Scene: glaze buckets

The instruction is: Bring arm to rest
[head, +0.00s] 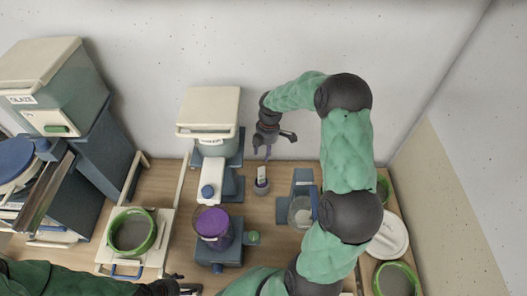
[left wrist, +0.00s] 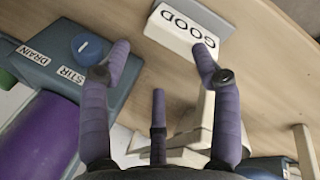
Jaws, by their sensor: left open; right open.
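My right arm, green with black joints, reaches up from the bottom of the head view and bends left near the back wall. Its gripper (head: 271,147) is open, fingers pointing down, just above a small grey holder with a white label (head: 262,180). I cannot tell whether they touch; nothing shows between the fingers. My left arm lies low along the bottom edge of the head view, its gripper (head: 184,288) partly cut off. In the left wrist view, the left gripper (left wrist: 160,52) has its fingers spread and empty above the wooden table (left wrist: 130,18).
A purple bucket (head: 213,222) stands on a blue-grey stand. A cream-lidded glaze bucket (head: 208,108) stands behind it. Green-rimmed sieves (head: 132,232) lie left and right. A white GOOD sign (left wrist: 181,35) and a box labelled STIR and DRAIN (left wrist: 62,65) are near the left gripper.

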